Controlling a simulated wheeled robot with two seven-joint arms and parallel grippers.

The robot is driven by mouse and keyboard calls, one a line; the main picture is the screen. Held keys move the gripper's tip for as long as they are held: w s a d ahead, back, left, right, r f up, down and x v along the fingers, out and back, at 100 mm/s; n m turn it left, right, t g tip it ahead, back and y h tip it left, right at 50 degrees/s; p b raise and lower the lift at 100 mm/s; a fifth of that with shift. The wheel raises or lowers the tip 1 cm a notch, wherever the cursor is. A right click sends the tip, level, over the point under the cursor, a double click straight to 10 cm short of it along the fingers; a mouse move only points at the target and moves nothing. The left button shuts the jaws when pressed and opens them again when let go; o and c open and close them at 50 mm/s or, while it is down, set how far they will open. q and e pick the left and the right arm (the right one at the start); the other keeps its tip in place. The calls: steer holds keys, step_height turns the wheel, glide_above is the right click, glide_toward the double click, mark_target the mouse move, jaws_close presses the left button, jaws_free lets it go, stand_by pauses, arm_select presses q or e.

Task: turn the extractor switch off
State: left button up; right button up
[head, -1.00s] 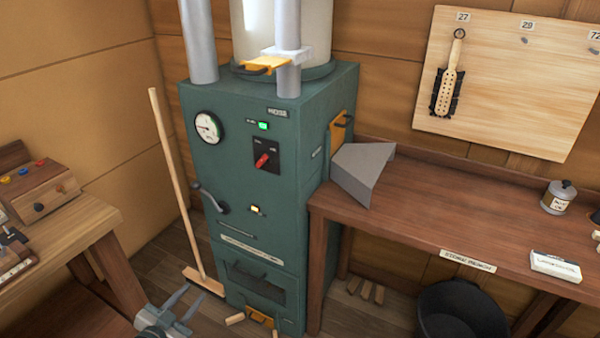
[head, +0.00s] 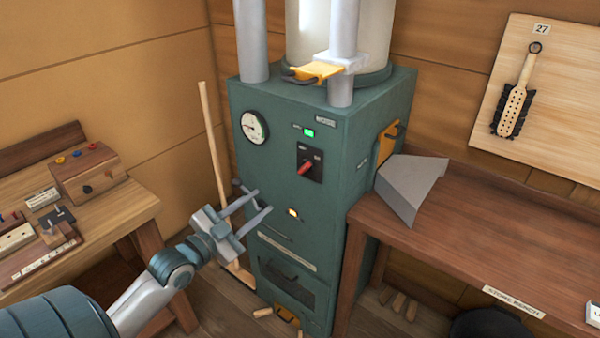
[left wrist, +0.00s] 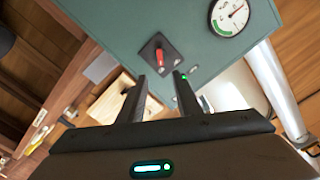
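The switch (head: 305,168) is a red handle on a black plate on the front of the green cabinet (head: 335,235). Its handle is tilted in the head view. A lit green lamp (head: 308,133) sits just above it. My left gripper (head: 263,201) is open and empty, in front of the cabinet, lower and to the left of the switch, and apart from it. In the left wrist view the switch (left wrist: 158,56) shows beyond the open fingertips, with nothing between them. My right gripper is out of view.
A round gauge (head: 254,127) is left of the switch, and a small lit yellow lamp (head: 293,213) is below it. A broom (head: 212,150) leans at the cabinet's left. A wooden bench (head: 440,225) with a grey hood (head: 412,185) adjoins the right side.

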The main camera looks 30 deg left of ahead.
mark_target(302, 170)
arm_select(q)
steer(key=w+p, duration=0.1)
steer(key=w, duration=0.4)
steer(key=w+d+p, duration=0.1)
steer(key=w+p, duration=0.1)
steer(key=w, duration=0.3)
steer(key=w+p, duration=0.1)
steer(key=w, duration=0.4)
steer(key=shift+w+d+r, duration=0.1)
steer(key=shift+w+d, duration=0.05)
steer(key=shift+w, duration=0.15)
steer(key=shift+w+p, duration=0.3)
steer(key=shift+w, duration=0.4)
jaws_close()
